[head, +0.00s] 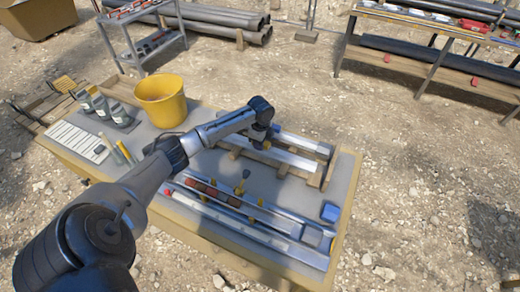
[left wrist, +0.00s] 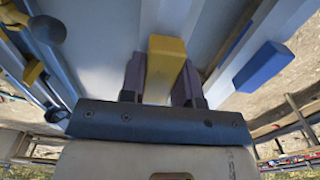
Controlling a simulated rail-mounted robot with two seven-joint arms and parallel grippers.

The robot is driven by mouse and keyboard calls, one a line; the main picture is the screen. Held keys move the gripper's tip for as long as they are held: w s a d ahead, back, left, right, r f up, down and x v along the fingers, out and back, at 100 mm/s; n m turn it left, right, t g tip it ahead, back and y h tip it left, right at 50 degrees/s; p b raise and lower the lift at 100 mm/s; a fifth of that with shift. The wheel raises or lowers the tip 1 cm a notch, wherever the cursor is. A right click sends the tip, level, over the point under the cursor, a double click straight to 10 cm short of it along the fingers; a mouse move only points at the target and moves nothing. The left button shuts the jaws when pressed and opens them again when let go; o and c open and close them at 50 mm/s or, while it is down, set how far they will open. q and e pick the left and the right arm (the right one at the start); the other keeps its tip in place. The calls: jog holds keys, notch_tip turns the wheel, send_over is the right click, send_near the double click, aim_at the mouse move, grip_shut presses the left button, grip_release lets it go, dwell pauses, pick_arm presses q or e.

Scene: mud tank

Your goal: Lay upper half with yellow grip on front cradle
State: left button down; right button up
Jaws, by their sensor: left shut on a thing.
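My left gripper (head: 264,140) is over the back right of the table. It is shut on the yellow grip (left wrist: 166,66) of a long silver-grey half (head: 286,158), as the left wrist view shows. The half lies along wooden cradle bars (head: 315,178); whether it rests on them or hangs just above is hard to tell. A second silver half (head: 303,142) lies behind it, with a blue grip (left wrist: 262,67) beside my fingers in the left wrist view. My wrist hides part of both halves. My right gripper is not in view.
Long tubes with brown core pieces (head: 205,188) and upright yellow clips (head: 240,187) lie along the table front. A blue block (head: 330,212) sits at the right end. A yellow bucket (head: 162,100) and grey bottles (head: 103,104) stand at left. Grey tabletop (head: 222,167) shows between.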

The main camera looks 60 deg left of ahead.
pick_arm(q)
jog(key=shift+f+b, duration=0.3)
jog(key=shift+f, duration=1.75)
jog(key=shift+a, duration=0.1)
jog(key=shift+f, duration=0.1)
jog(key=shift+f, duration=0.35)
jog(key=c, duration=0.8)
grip_release()
jog(key=shift+c, duration=0.2)
notch_tip(320, 180, up, 13)
jog(key=shift+f+p, duration=0.1)
jog(key=shift+p, duration=0.7)
